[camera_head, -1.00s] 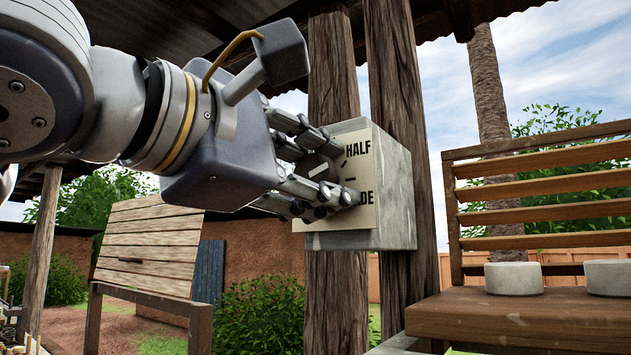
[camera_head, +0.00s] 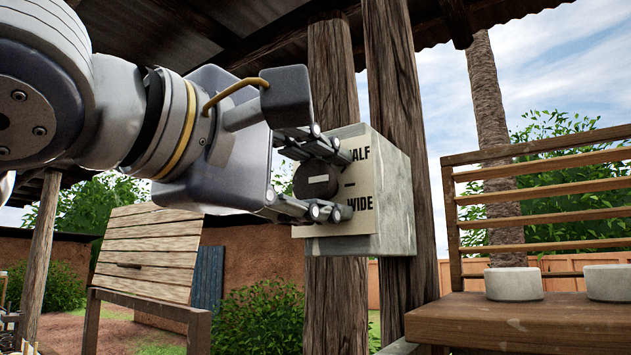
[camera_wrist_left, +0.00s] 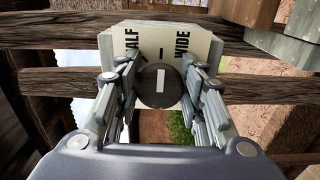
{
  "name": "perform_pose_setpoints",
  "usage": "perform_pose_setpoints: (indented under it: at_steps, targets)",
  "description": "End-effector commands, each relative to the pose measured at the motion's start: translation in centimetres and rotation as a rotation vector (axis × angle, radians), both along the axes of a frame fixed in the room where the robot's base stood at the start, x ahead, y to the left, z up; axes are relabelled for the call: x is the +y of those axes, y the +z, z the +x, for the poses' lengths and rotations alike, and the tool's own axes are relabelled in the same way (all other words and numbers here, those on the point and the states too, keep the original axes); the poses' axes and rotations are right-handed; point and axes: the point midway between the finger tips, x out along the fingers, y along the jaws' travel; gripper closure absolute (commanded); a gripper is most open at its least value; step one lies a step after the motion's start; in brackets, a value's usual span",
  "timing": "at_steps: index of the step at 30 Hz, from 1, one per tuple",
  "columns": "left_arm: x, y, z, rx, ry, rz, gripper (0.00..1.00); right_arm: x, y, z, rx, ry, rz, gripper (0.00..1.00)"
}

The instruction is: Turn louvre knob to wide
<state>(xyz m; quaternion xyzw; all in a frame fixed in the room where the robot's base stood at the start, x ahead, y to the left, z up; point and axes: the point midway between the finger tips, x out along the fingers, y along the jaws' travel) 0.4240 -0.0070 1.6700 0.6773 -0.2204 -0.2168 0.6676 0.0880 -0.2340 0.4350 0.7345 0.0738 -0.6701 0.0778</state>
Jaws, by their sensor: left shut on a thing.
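The louvre knob (camera_head: 318,181) is a dark round disc with a white bar, on the front plate of a grey box (camera_head: 394,200). My left gripper (camera_head: 322,178) is shut on the knob, one finger above and one below it. In the head view the bar lies level, in line with a short dash on the plate. That dash sits between the word HALF, partly hidden by a finger, and the word WIDE (camera_head: 359,202). In the left wrist view the knob (camera_wrist_left: 158,87) is between the fingers, its bar pointing at the dash. My right gripper is not in view.
Wooden posts (camera_head: 392,130) stand behind the box. At right is a slatted louvre frame (camera_head: 545,196) above a wooden shelf (camera_head: 500,320) with two pale round blocks (camera_head: 514,284). A slatted board (camera_head: 150,250) stands at lower left.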

Motion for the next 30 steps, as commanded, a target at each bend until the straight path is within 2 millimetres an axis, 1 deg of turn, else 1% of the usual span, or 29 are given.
perform_pose_setpoints:
  at_steps: [3,4,5,6,7,14,16,20,23,30]
  targets:
    - [-0.1,0.0,0.0,-0.001,-0.001,0.002,0.87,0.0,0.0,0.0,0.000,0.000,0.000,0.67]
    - [-0.1,0.0,0.0,0.000,-0.001,0.002,0.61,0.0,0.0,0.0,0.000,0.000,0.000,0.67]
    - [-0.1,-0.1,0.0,0.000,-0.001,0.002,0.54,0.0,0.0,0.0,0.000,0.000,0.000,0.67]
    - [-0.1,-0.1,0.0,0.000,-0.001,0.002,0.45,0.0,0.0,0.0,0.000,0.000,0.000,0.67]
    - [0.0,-0.1,0.0,0.000,-0.001,0.002,0.44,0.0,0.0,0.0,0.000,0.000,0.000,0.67]
    - [0.0,-0.1,0.0,0.000,0.000,0.001,0.44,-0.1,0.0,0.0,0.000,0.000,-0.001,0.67]
    - [0.0,0.0,0.0,0.001,0.000,0.001,0.44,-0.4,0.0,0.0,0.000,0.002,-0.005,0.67]
    - [0.5,0.0,-0.7,0.000,0.000,0.000,0.44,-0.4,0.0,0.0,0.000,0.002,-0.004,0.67]
    - [1.4,0.1,-1.9,-0.003,0.000,-0.001,0.44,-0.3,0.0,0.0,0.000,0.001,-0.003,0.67]
    - [4.4,0.1,-6.1,-0.003,0.001,-0.001,0.44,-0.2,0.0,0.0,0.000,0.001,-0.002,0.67]
